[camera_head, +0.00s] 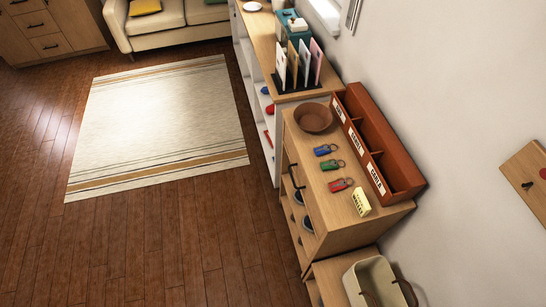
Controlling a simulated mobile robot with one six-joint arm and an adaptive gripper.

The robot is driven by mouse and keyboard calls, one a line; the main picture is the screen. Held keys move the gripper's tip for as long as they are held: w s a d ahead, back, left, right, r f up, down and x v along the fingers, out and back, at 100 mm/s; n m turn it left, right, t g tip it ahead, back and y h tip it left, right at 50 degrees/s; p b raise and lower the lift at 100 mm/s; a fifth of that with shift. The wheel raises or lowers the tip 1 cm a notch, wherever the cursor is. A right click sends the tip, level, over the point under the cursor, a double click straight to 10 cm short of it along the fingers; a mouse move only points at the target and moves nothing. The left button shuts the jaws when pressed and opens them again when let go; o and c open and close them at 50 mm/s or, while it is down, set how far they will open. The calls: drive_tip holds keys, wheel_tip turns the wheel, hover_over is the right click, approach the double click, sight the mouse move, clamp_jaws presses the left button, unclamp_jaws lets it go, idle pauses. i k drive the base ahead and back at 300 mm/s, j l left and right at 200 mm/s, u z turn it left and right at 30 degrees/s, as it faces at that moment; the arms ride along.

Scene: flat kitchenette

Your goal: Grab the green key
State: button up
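A green key (329,165) with a dark ring lies on top of the wooden cabinet (318,202), in the middle of a row of three. A blue key (322,151) lies just behind it and a red key (338,185) just in front of it. The three lie apart from one another. My gripper is not in the view, so I cannot see whether it is open or shut.
A red-brown box (409,176) with labelled compartments stands along the wall, right of the keys. A cream basket (352,287) is nearest. The wooden floor left of the cabinet is clear.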

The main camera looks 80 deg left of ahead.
sight(331, 165)
drive_tip(key=u, duration=2.1)
drive_tip(key=i+j+z, duration=0.55)
drive_tip(key=j, duration=0.25)
drive_tip(key=i+j+z, duration=0.3)
drive_tip(key=j, duration=0.2)
